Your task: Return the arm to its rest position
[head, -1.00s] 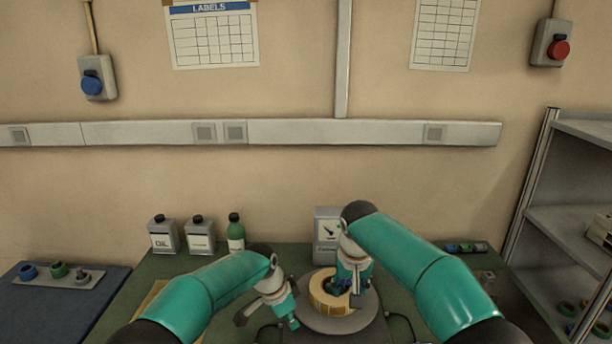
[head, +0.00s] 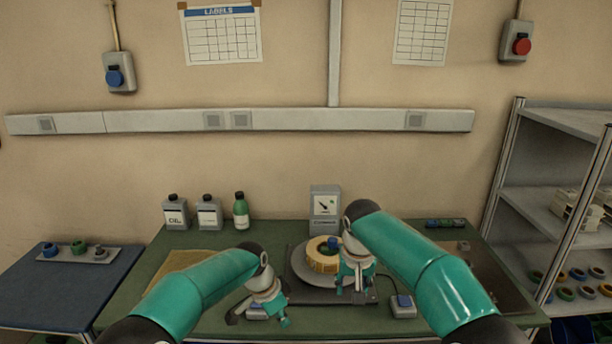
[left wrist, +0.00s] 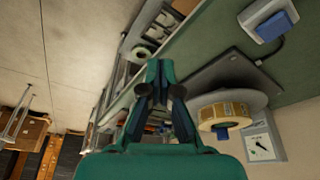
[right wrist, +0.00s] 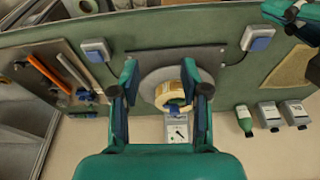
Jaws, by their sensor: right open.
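My right gripper (head: 357,288) is open and empty, in front of the right side of a yellow tape reel (head: 322,254). The reel lies flat on a round grey plate (head: 305,273), with a blue piece (head: 333,243) at its middle. In the right wrist view the reel (right wrist: 168,96) shows beyond and between the two spread fingers (right wrist: 160,85). My left gripper (head: 274,308) is low over the front of the green table, left of the plate. In the left wrist view its fingertips (left wrist: 160,72) are together with nothing visible between them.
A grey gauge box (head: 325,205) stands behind the reel. Two grey cans and a green bottle (head: 241,211) stand at the table's back left. A blue-button box (head: 403,305) lies at the front right. A shelf (head: 560,200) stands right; a blue side table (head: 70,290) left.

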